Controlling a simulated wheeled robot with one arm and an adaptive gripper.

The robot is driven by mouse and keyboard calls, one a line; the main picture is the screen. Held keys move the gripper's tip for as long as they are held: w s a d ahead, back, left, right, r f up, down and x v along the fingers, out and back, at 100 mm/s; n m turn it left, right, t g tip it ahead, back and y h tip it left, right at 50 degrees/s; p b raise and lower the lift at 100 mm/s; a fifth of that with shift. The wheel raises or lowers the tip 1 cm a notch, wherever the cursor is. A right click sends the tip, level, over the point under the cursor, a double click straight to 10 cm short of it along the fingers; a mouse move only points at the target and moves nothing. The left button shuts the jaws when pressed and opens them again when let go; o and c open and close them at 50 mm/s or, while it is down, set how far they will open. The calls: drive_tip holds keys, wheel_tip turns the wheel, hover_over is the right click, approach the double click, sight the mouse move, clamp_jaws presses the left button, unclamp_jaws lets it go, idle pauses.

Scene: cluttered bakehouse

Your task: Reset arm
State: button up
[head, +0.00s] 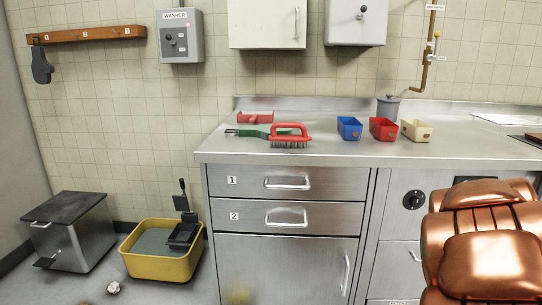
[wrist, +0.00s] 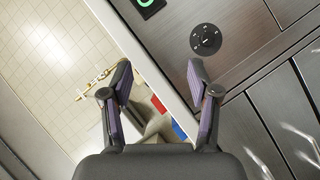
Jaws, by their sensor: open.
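My gripper (wrist: 159,85) shows in the wrist view with its two purple-lined fingers spread apart and nothing between them. It faces the counter front and tiled wall, which appear tilted. Behind the fingers, parts of a red bin (wrist: 158,104) and a blue bin (wrist: 179,131) show on the counter. In the head view, a copper-coloured part of my arm (head: 490,255) fills the lower right; my gripper is not seen there.
The steel counter (head: 330,155) holds a red-handled brush (head: 289,132), a blue bin (head: 349,128), a red bin (head: 383,129) and a cream bin (head: 417,131). A yellow tub (head: 160,265) and a pedal bin (head: 72,232) stand on the floor at left.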

drive_tip(key=s+a+r+m+g+y+p, duration=0.1)
drive_tip(key=s+a+r+g+p, duration=0.3)
drive_tip(key=s+a+p, duration=0.5)
drive_tip(key=s+a+r+m+g+y+p, duration=0.2)
drive_tip(key=s+a+r+g+y+p, duration=0.2)
drive_tip(key=s+a+p, duration=0.6)
drive_tip(key=s+a+r+m+g+y+p, duration=0.2)
drive_tip(key=s+a+r+g+p, duration=0.4)
drive_tip(key=s, duration=1.5)
drive_tip(key=a+y+p, duration=0.1)
drive_tip(key=a+p, duration=0.2)
drive_tip(key=a, duration=0.3)
drive_tip(key=shift+a+r+p, duration=0.25)
drive_tip(key=shift+a+p, duration=0.1)
drive_tip(key=shift+a, duration=0.05)
drive_tip(key=shift+c, duration=0.3)
